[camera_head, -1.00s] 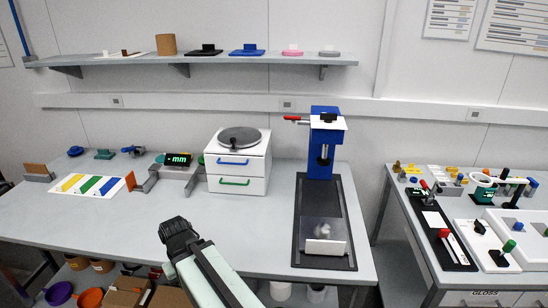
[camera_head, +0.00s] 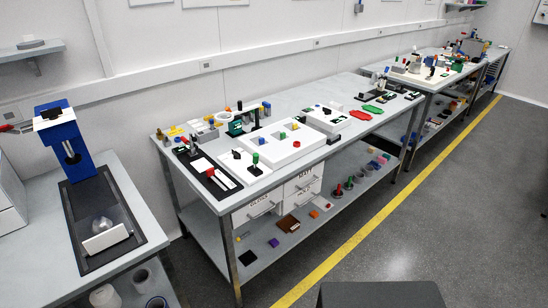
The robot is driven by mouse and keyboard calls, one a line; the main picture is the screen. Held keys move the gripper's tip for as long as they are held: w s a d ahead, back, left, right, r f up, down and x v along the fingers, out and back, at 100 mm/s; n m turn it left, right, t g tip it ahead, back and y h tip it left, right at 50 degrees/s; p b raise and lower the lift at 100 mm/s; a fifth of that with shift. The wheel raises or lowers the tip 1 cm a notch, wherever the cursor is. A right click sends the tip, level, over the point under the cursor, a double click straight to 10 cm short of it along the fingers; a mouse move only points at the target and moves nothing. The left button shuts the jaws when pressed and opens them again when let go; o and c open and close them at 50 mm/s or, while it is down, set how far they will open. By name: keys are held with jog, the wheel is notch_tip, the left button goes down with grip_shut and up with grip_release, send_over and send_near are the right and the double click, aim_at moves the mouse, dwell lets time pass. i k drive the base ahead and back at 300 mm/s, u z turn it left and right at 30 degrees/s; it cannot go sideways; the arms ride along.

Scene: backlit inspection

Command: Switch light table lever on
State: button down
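I cannot tell for sure which thing is the light table. On the middle bench, a black base with a white strip (camera_head: 228,183) and a red-tipped part (camera_head: 210,173) lies at the near left corner. Beside it is a white plate (camera_head: 240,166) with a black knob and a green knob. Farther right is a white tray-like box (camera_head: 281,151) with small coloured pieces. Which of these parts is the lever, and its position, are too small to tell. My gripper is not in view.
A blue press (camera_head: 66,146) on a black base stands on the left bench. A gap separates it from the middle bench (camera_head: 330,90). A lower shelf (camera_head: 330,208) holds several small items. Open grey floor (camera_head: 400,220) with a yellow line (camera_head: 370,225) lies to the right.

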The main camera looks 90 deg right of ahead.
aim_at(256, 156)
jog(key=k, duration=1.45)
jog(key=z, duration=0.55)
jog(key=i, duration=1)
jog(key=u, duration=0.05)
